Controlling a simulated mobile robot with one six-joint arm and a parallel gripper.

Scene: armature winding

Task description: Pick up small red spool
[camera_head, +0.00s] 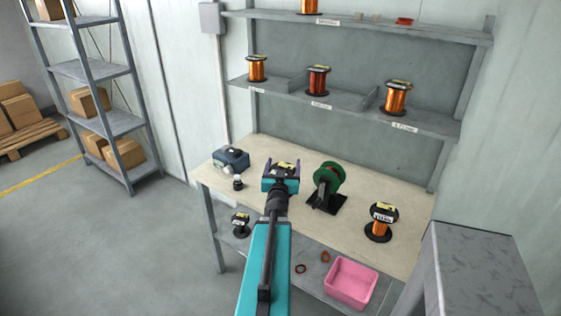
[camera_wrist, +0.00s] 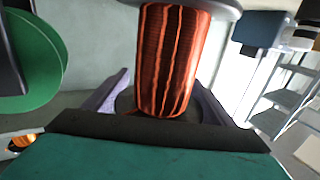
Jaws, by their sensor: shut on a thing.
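The small red spool (camera_head: 281,168) is between the fingers of my gripper (camera_head: 281,176) over the worktable, with its dark top flange and yellow label showing. In the wrist view the spool (camera_wrist: 168,65) has reddish-orange wire and stands between the two purple fingers of my gripper (camera_wrist: 165,105). The fingers are shut on it. Its far flange is partly hidden behind the gripper body, and I cannot tell whether it touches the tabletop.
A green reel on a black stand (camera_head: 328,185) is close to the right of my gripper. A blue device (camera_head: 231,158) is to the left. An orange spool (camera_head: 380,222) stands at the table's right. Shelves above hold several spools; a pink bin (camera_head: 351,283) is below.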

